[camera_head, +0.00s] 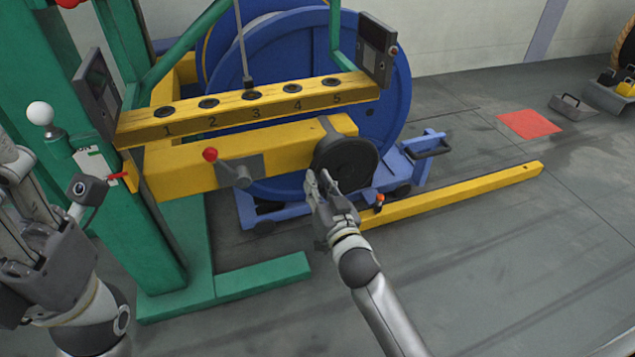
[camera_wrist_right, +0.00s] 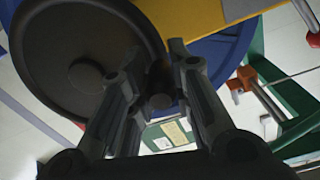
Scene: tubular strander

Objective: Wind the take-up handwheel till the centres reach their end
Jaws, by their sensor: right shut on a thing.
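The take-up handwheel (camera_head: 350,158) is a dark disc at the right end of the yellow beam (camera_head: 250,160), in front of a big blue reel. In the right wrist view the handwheel (camera_wrist_right: 75,50) fills the upper left, with its hub showing. My right gripper (camera_head: 320,188) is at the wheel's lower left rim. In the wrist view its two fingers (camera_wrist_right: 155,75) stand on either side of the wheel's dark handle (camera_wrist_right: 160,88), shut on it. My left gripper (camera_head: 40,250) is at the left edge beside the green post, partly cut off; its jaws cannot be made out.
A red-knobbed lever (camera_head: 225,166) sits on the yellow beam, left of the wheel. Above runs a yellow rail (camera_head: 250,112) numbered 1 to 5. A yellow bar (camera_head: 460,194) lies low at right. A green foot (camera_head: 262,276) juts out below.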

